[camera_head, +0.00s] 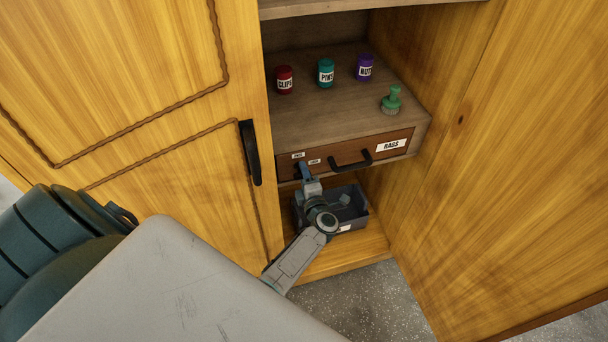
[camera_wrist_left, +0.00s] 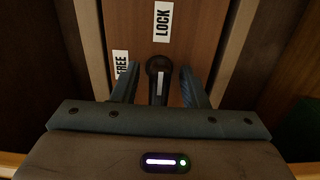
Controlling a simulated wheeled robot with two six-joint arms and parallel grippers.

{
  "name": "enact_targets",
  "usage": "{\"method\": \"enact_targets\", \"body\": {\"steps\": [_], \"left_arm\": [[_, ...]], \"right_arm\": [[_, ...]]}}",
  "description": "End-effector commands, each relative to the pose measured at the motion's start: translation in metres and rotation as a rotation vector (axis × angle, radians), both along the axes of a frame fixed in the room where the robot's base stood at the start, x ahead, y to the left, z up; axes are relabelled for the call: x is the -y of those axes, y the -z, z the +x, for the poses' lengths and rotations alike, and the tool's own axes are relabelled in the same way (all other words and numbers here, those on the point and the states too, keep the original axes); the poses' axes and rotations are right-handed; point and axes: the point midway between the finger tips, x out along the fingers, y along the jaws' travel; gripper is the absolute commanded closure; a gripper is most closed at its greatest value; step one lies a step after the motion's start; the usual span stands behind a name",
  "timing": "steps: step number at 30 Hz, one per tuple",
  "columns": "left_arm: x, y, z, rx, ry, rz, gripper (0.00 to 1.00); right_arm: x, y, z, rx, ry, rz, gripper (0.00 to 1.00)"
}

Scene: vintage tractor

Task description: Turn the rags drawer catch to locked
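The rags drawer (camera_head: 330,160) is a brown wooden front under the cabinet shelf, with a RAGS label (camera_head: 391,145) at its right. It looks closed. Small FREE (camera_head: 298,155) and LOCK (camera_head: 314,161) labels sit at its left end. My left gripper (camera_head: 303,170) is at that end, just below the labels. In the left wrist view the dark catch (camera_wrist_left: 157,88) stands between its two fingers (camera_wrist_left: 158,72), with a gap showing on each side. The catch's round end lies below the LOCK label (camera_wrist_left: 161,20), right of FREE (camera_wrist_left: 121,64). My right gripper is not in view.
A black drawer handle (camera_head: 352,161) is right of my left gripper. Red (camera_head: 284,80), teal (camera_head: 326,73) and purple (camera_head: 364,68) jars and a green-topped item (camera_head: 391,100) stand on the shelf. A grey bin (camera_head: 348,207) is below. Open door (camera_head: 500,170) at right.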

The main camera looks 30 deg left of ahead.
Motion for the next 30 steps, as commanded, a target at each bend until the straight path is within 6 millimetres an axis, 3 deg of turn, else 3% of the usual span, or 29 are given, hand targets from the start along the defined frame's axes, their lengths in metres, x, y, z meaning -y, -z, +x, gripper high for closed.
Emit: {"method": "enact_targets", "body": {"steps": [7,21,30], "left_arm": [[0.012,0.003,-0.010,0.001,0.001,-0.003,0.60],[0.075,0.003,-0.064,-0.001,-0.001,-0.002,0.60],[0.082,0.000,-0.070,0.000,0.000,0.000,0.60]], "right_arm": [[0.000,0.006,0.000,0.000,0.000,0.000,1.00],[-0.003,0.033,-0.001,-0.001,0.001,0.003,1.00],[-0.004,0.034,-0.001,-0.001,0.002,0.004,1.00]]}}
